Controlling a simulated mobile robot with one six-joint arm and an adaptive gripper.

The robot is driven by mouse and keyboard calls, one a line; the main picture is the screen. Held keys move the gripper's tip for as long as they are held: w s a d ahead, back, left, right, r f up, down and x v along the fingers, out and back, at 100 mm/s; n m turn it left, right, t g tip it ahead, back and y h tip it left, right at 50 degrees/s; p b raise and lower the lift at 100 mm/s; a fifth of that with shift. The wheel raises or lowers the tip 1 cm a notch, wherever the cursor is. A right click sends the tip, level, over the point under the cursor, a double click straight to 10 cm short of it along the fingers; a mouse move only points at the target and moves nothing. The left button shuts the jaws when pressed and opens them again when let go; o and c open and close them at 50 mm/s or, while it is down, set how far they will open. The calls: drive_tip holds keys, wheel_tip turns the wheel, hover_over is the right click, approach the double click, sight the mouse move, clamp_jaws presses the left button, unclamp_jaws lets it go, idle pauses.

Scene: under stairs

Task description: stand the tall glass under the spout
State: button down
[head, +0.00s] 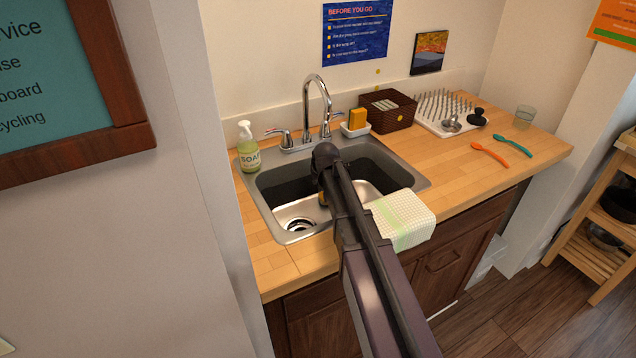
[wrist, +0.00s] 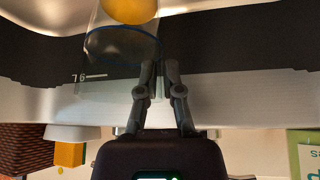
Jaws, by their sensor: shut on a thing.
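In the head view my arm hides the gripper and nearly all of the glass, over the sink (head: 297,220). The chrome spout (head: 319,82) arches over the back of the basin, beyond my arm's end. Whether the glass touches the basin floor is hidden.
A soap bottle (head: 248,148) stands left of the sink. A sponge (head: 357,118), brown basket (head: 388,112) and pegged drying rack (head: 440,110) stand at the back right. A towel (head: 405,222) drapes the front edge. Two spoons and a clear cup (head: 524,117) lie farther right.

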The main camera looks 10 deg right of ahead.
drive_tip(key=shift+f, duration=0.15)
drive_tip(key=c, duration=0.8)
unclamp_jaws()
drive_tip(key=shift+r, duration=0.25)
drive_tip(key=p+v, duration=1)
drive_tip(key=v, duration=0.2)
drive_tip(key=shift+s+f, duration=0.1)
drive_tip(key=shift+s, duration=0.05)
drive_tip(key=s+g, duration=0.2)
drive_tip(key=s, duration=0.5)
drive_tip(key=s+d+f+m+g, duration=0.1)
drive_tip(key=s+g, duration=0.1)
drive_tip(key=s, duration=0.6)
drive_tip(key=s+f+g, duration=0.1)
drive_tip(key=s+g, duration=0.1)
drive_tip(key=s, duration=0.6)
drive_tip(key=shift+s+d+f, duration=0.15)
drive_tip(key=shift+s+f, duration=0.05)
drive_tip(key=shift+f, duration=0.05)
